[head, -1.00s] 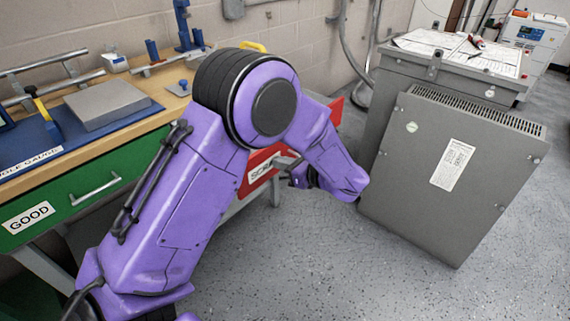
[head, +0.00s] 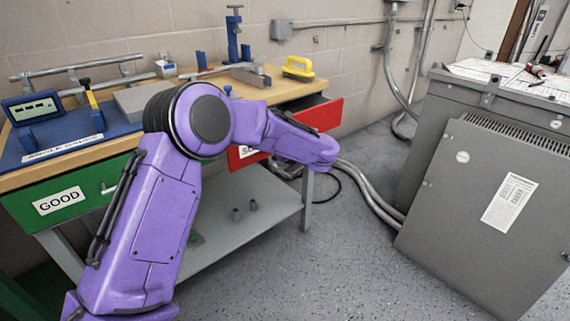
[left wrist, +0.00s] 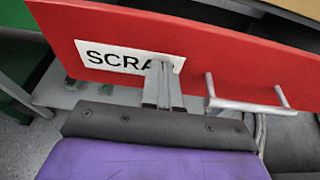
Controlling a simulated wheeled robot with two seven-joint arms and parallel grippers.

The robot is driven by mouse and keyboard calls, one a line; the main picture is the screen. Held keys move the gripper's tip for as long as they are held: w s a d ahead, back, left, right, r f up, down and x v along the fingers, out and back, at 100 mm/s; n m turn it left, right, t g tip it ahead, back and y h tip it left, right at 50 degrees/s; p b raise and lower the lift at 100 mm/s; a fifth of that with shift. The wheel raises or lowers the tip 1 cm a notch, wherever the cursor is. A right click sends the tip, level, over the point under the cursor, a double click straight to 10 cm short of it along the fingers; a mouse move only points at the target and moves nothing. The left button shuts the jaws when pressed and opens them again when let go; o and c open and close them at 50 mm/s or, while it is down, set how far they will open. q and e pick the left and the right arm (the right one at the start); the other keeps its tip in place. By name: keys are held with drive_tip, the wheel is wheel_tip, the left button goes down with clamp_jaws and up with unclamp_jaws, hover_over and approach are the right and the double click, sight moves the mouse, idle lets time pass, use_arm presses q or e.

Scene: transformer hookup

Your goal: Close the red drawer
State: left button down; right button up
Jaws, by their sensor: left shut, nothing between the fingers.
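The red drawer (head: 327,117) stands partly open at the right end of the bench. A dark gap shows behind its front, and my left arm covers its middle. In the left wrist view its red front (left wrist: 225,62) fills the upper part, with a white SCRAP label (left wrist: 118,60) and a metal bar handle (left wrist: 247,104). My left gripper (left wrist: 161,70) is shut and empty, its fingertips over the label's right end, left of the handle. It points at the front; I cannot tell whether it touches. In the head view my left gripper is hidden behind the forearm. My right gripper is out of view.
The wooden bench (head: 283,92) holds a yellow-handled brush (head: 299,68), a blue vise and gauges. A green GOOD drawer (head: 88,192) is at left. A grey transformer cabinet (head: 480,200) stands at right. Clear floor and cables lie between.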

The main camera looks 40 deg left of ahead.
use_arm(q)
drive_tip(key=a, duration=0.3)
drive_tip(key=w+a+b, duration=0.1)
drive_tip(key=a, duration=0.2)
drive_tip(key=w+a+b, duration=0.1)
drive_tip(key=a, duration=0.2)
drive_tip(key=shift+w+a, duration=0.15)
drive_tip(key=shift+a, duration=0.15)
drive_tip(key=shift+a+r, duration=0.2)
drive_tip(key=shift+r, duration=0.05)
drive_tip(key=shift+a+r, duration=0.1)
drive_tip(key=shift+r, duration=0.05)
drive_tip(key=shift+d+f+b, duration=0.2)
drive_tip(key=shift+d+b, duration=0.15)
drive_tip(key=shift+d, duration=0.05)
drive_tip(key=d, duration=0.2)
drive_tip(key=s+d+b, duration=0.1)
drive_tip(key=shift+d+f, duration=0.15)
drive_tip(key=shift+f, duration=0.15)
drive_tip(key=p+v, duration=0.1)
drive_tip(key=v, duration=0.9)
drive_tip(key=shift+d+r, duration=0.15)
drive_tip(key=shift+d, duration=0.1)
drive_tip(key=shift+w, duration=0.1)
